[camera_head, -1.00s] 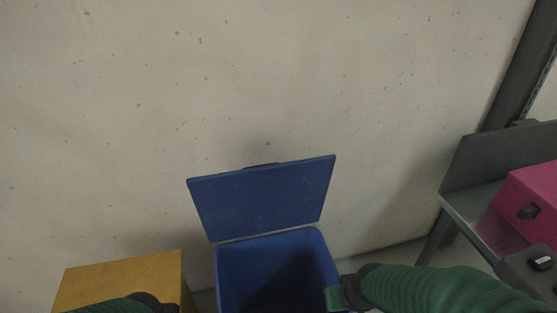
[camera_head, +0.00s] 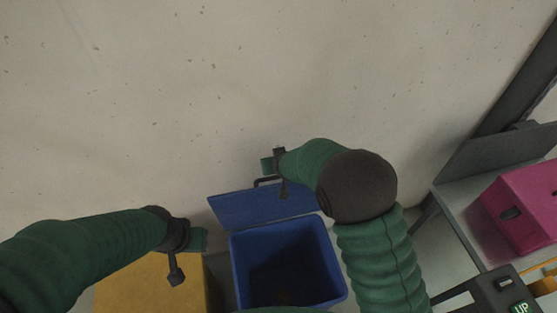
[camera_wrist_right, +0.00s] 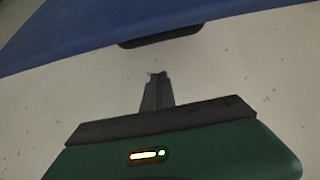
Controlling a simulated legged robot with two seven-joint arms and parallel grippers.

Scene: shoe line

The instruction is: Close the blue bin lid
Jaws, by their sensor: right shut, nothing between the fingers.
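The blue bin (camera_head: 238,270) stands against the wall in the head view, its opening showing. Its blue lid (camera_head: 240,208) is open, tilted up behind the bin toward the wall. A dark handle (camera_head: 267,181) is on the lid's upper edge; lid (camera_wrist_right: 90,28) and handle (camera_wrist_right: 160,36) also fill the top of the right wrist view. My right gripper (camera_head: 267,166) is just beyond the lid's upper edge, by the handle. In the right wrist view its fingers (camera_wrist_right: 157,78) are shut and empty, apart from the handle. My left gripper (camera_head: 203,238) is left of the bin; its fingers are unclear.
A yellow box (camera_head: 150,285) stands left of the bin, below my left gripper. A speckled pale wall (camera_head: 150,90) is close behind the lid. At right, a grey bench (camera_head: 455,210) carries a magenta box (camera_head: 525,205). My right forearm passes over the bin's right side.

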